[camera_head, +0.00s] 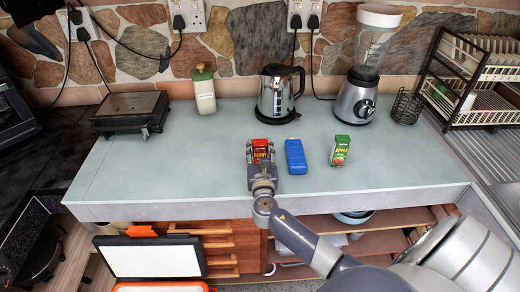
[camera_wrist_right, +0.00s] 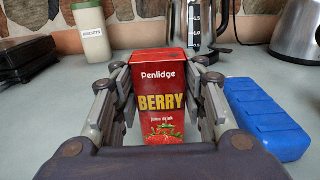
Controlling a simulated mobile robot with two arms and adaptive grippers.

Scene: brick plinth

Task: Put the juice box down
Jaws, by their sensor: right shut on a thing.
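A red berry juice box (camera_head: 260,147) is between the fingers of my right gripper (camera_head: 261,158), near the front middle of the counter. In the right wrist view the juice box (camera_wrist_right: 159,97) is upright, with its "BERRY" face towards me, and the fingers (camera_wrist_right: 160,108) are shut on its sides. Its base is hidden by the gripper, so I cannot tell whether it touches the counter (camera_head: 200,165). My left gripper is not in view.
A blue case (camera_head: 295,157) lies close to the right of the gripper, and a green apple juice box (camera_head: 340,150) stands further right. The counter's left part is clear.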

